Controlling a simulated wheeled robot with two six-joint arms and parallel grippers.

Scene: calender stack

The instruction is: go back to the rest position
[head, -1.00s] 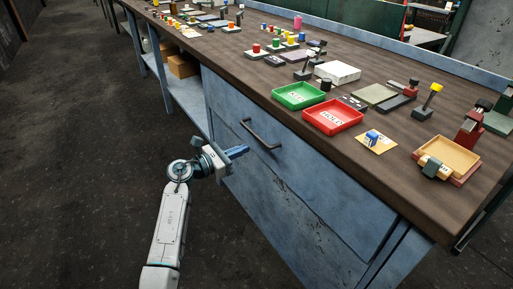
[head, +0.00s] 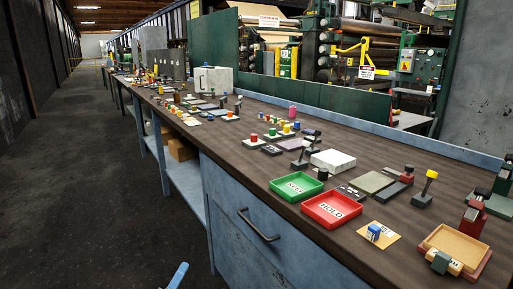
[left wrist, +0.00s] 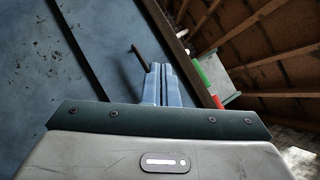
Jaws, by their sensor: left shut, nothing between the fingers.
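My left gripper (head: 178,276) shows only as a blue fingertip at the bottom edge in the head view, in front of the blue bench's drawer side. In the left wrist view its two blue fingers (left wrist: 162,85) lie side by side, shut with nothing between them. The drawer handle (left wrist: 146,56) shows just beyond the fingers there, apart from them as far as I can tell. My right gripper is in neither view.
The long bench (head: 330,262) has a closed drawer with a dark handle (head: 258,226). A green tray (head: 296,187), a red tray (head: 332,208) and a tan tray (head: 455,243) stand on its top among stamps and blocks. The floor (head: 90,200) at left is clear.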

